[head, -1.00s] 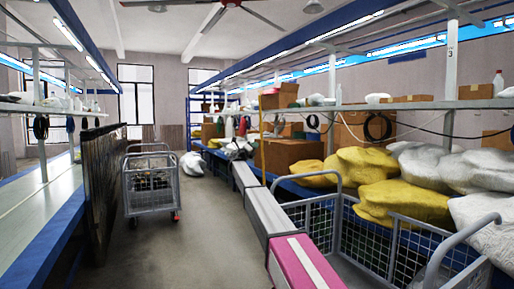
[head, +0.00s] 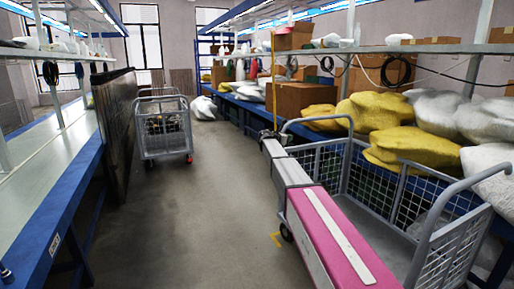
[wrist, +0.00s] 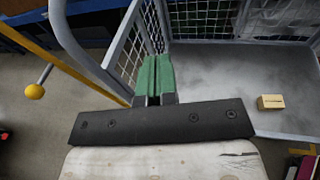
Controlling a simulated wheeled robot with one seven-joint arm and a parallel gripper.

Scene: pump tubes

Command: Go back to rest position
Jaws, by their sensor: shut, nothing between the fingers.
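My gripper (wrist: 153,60) shows in the wrist view with its two green fingers pressed together and nothing between them. It is over the side of a grey wire-mesh cart (wrist: 122,53), and I cannot tell if it touches the mesh. A small tan box (wrist: 270,102) lies on the cart floor, to the right of the fingers and apart from them. In the head view I cannot make out the gripper fingers.
The mesh cart (head: 455,240) fills the right foreground. Yellow sacks (head: 405,148) lie behind it. Another mesh cart (head: 166,132) stands in the aisle, and a long bench (head: 45,190) runs along the left. The grey floor (head: 215,215) between them is clear.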

